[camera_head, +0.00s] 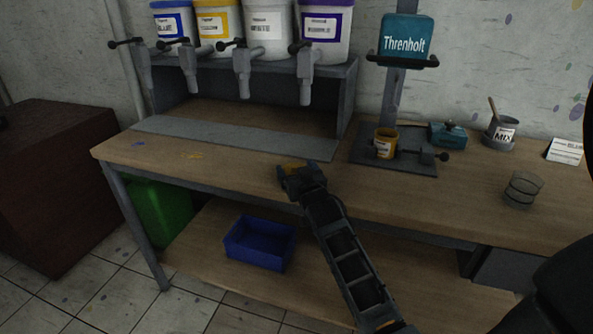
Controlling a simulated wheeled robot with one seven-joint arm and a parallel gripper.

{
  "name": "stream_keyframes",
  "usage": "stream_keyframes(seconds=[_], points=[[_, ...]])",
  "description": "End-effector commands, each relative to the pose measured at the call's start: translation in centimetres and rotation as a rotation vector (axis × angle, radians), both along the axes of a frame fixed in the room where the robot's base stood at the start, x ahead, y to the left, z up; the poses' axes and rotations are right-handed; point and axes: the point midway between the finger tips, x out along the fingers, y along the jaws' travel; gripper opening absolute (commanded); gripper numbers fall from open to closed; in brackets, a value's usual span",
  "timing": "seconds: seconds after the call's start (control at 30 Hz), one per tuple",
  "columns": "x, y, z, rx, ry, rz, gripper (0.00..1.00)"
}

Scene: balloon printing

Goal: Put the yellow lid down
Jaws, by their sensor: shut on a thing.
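My gripper (297,174) is over the front part of the workbench, left of the Threnholt machine. Most of the lid is hidden by my gripper. I cannot tell whether the lid touches the bench top. A small yellow can (385,143) stands on the base of the Threnholt machine (404,42).
The wooden workbench (235,164) has free room to the left and right of my gripper. Paint buckets with taps stand on a rack (235,140) behind. A MIX cup (500,134) and clear cups (522,190) stand at right. A blue bin (260,243) is on the lower shelf.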

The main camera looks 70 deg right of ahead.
Motion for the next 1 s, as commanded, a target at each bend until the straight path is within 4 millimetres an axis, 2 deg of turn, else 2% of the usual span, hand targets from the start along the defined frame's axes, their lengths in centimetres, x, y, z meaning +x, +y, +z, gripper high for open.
stream_keyframes(seconds=[0.27, 0.3, 0.43, 0.73, 0.9, 1.0], points=[[0.0, 0.0, -0.5, 0.000, 0.000, -0.001, 0.56], [0.0, 0.0, -0.5, 0.000, 0.000, -0.001, 0.87], [0.0, 0.0, -0.5, 0.001, 0.001, -0.001, 1.00], [0.0, 0.0, -0.3, 0.001, 0.001, 0.000, 1.00], [0.0, 0.0, 1.3, 0.001, 0.001, -0.001, 1.00], [-1.4, 1.8, 0.6, 0.004, 0.000, 0.001, 1.00]])
